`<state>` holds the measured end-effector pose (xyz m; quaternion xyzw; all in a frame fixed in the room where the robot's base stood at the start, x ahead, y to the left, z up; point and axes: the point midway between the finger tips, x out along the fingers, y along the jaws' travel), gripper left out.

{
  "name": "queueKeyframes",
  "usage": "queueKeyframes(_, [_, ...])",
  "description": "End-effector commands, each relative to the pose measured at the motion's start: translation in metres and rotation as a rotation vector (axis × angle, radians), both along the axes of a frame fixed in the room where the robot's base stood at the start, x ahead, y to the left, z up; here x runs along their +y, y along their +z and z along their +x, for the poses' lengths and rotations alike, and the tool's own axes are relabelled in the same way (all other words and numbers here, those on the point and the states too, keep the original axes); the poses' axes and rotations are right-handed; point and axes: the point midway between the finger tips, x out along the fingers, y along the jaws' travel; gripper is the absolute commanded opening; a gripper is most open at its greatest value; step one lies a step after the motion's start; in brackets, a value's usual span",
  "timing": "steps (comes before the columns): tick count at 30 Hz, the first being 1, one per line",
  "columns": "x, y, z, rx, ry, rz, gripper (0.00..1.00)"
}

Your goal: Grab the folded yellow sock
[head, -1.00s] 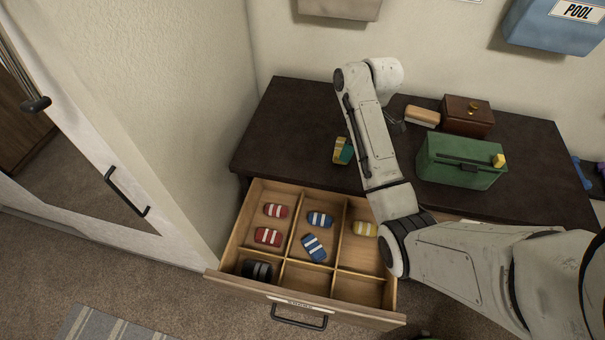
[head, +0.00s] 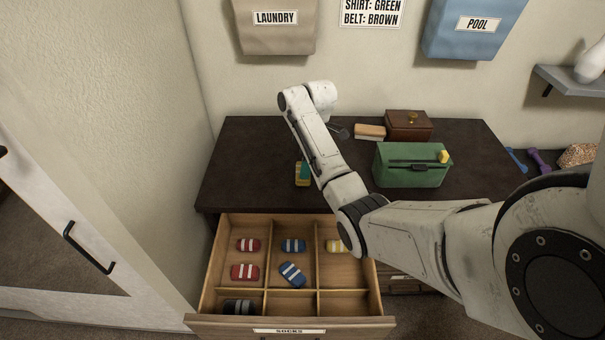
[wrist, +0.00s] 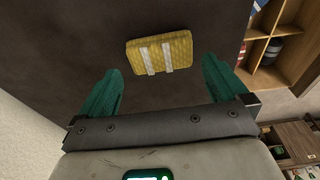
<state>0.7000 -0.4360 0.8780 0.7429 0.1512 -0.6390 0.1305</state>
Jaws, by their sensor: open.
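The folded yellow sock (wrist: 160,53) with two white stripes lies flat on the dark dresser top in the wrist view. My gripper (wrist: 161,68) has its two teal fingers spread apart, one toward each side of the sock, with nothing held. The sock is just beyond the fingertips, and I cannot tell the height gap. In the head view, a bit of the yellow sock (head: 299,182) shows beside a teal finger of my gripper (head: 304,170), left of my forearm. Another yellow striped sock (head: 334,246) is in the drawer's back right compartment, partly hidden by my arm.
The open sock drawer (head: 290,321) holds red, blue and black socks in compartments. The dresser's left part is clear.

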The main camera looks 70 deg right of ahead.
Motion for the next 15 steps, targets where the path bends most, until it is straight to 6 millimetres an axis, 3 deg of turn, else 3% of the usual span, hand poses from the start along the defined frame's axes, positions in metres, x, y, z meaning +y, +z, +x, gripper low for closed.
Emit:
queueKeyframes(6, [0.003, -0.031, 0.002, 0.003, 0.000, 0.003, 1.00])
queueKeyframes(15, [0.003, -0.040, 0.003, 0.000, -0.001, 0.001, 1.00])
